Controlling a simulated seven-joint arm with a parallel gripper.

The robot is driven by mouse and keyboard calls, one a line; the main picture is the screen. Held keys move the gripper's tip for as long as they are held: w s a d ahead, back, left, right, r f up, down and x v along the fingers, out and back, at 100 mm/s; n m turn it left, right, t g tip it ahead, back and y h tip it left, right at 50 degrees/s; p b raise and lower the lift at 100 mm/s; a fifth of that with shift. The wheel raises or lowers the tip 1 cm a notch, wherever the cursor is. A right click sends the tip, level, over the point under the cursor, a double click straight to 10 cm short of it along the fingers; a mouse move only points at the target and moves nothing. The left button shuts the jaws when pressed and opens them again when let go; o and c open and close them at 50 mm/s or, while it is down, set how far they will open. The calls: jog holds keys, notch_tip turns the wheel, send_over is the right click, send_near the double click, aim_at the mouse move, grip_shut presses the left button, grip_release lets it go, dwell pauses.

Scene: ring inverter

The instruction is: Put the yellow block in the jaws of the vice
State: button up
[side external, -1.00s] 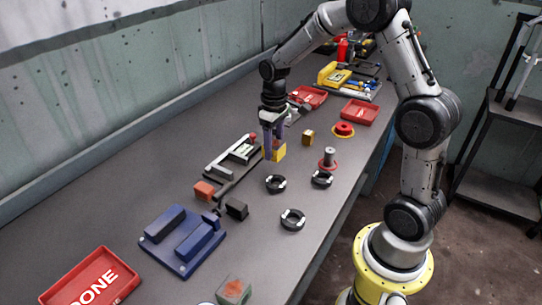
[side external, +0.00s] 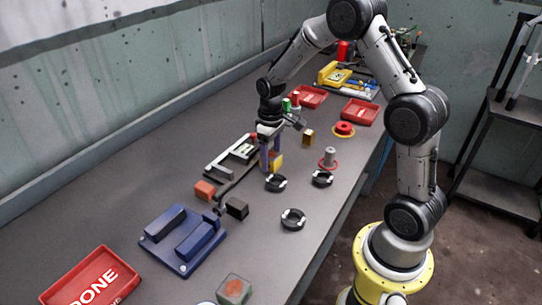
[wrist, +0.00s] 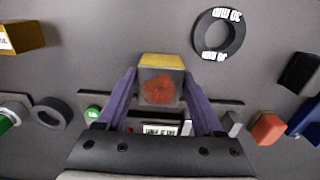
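The yellow block (side external: 275,160) is between the fingers of my gripper (side external: 269,163) in the side external view. In the wrist view the block (wrist: 162,62) shows a yellow side and a grey face with an orange-red stain. The fingertips of my gripper (wrist: 161,75) lie against its two sides. I cannot tell whether the block is clear of the bench. The blue vice (side external: 163,253) stands to the lower left, with two raised blue jaws and an empty gap between them. Only a blue corner of it (wrist: 309,123) shows at the wrist view's right edge.
A grey fixture (side external: 222,165) lies beside my gripper. An orange block (side external: 204,190) and a black block (side external: 237,208) lie between gripper and vice. Several black rings, including one nearby (side external: 276,190), lie to the right. A red DONE tray (side external: 88,280) is at lower left.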

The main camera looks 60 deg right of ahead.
aim_at(271, 155)
jog(key=shift+o, duration=1.3)
jog(key=shift+r, duration=0.1)
jog(key=s+a+r+t, duration=0.1)
jog(key=s+a+r, duration=0.1)
jog(key=r, duration=0.7)
jog(key=s+a+r, duration=0.2)
jog(key=r, duration=0.6)
jog(key=s+a+r+t, duration=0.1)
jog(key=s+a, duration=0.3)
jog(key=s, duration=0.5)
jog(key=s+a+r+t, duration=0.1)
jog(key=s+a+t, duration=0.2)
jog(key=s, duration=0.5)
jog(key=shift+s+a+r, duration=0.35)
jog(key=shift+a, duration=0.05)
jog(key=shift+o, duration=0.8)
jog(key=shift+s+a+f+t, duration=0.1)
jog(key=shift+s+f+t, duration=0.2)
jog(key=shift+s, duration=0.15)
